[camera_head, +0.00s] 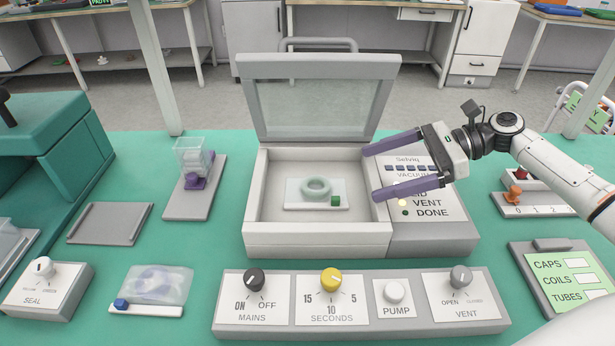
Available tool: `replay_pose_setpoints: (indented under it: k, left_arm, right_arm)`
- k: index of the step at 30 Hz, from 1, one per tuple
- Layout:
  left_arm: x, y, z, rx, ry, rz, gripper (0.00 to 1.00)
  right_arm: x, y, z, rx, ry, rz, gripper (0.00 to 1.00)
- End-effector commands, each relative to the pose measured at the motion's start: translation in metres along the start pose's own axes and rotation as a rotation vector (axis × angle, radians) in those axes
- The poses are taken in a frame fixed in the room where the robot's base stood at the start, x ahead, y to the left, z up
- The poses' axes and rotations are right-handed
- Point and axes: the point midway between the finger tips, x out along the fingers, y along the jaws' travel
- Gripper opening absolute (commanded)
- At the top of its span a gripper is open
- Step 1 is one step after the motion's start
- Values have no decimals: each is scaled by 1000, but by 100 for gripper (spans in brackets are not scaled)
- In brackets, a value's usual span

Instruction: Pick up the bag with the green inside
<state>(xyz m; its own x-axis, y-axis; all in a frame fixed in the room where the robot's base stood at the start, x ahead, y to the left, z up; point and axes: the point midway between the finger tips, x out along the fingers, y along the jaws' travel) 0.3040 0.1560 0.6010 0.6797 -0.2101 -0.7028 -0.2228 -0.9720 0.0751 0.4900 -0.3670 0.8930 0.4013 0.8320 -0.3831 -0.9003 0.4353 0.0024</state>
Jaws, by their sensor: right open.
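A clear bag (297,197) with a pale green ring (316,187) inside lies flat on the floor of the open vacuum chamber (257,205). A small dark green block (336,201) sits at its near right corner. My right gripper (371,173) reaches in from the right, open and empty. Its two purple fingers point left, with their tips over the chamber's right side, apart from the bag. Another clear bag (172,286) with pale purple contents and a blue block lies on the mat at the front left. My left gripper is not in view.
The chamber's lid (321,107) stands raised at the back. A control panel (360,325) with knobs runs along the front. A clear container with purple parts (195,163) stands on a grey plate at left, near an empty grey tray (110,223). A labelled board (545,270) lies at right.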

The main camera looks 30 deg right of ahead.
Motion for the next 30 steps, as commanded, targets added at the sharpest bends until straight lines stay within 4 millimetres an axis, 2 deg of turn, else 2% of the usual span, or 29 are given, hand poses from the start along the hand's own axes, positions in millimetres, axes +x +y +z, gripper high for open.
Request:
replay_pose_setpoints:
  k: [6,14,21,25,30]
  left_arm:
    - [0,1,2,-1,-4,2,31]
    - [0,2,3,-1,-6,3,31]
    - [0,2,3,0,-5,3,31]
    - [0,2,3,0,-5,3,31]
    - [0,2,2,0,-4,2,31]
  right_arm:
    - [37,0,1,-1,-2,1,96]
    - [59,0,0,-1,-2,1,96]
    - [97,0,1,-1,-3,0,96]
    - [107,0,0,0,-1,0,96]
    - [108,0,0,0,0,-1,96]
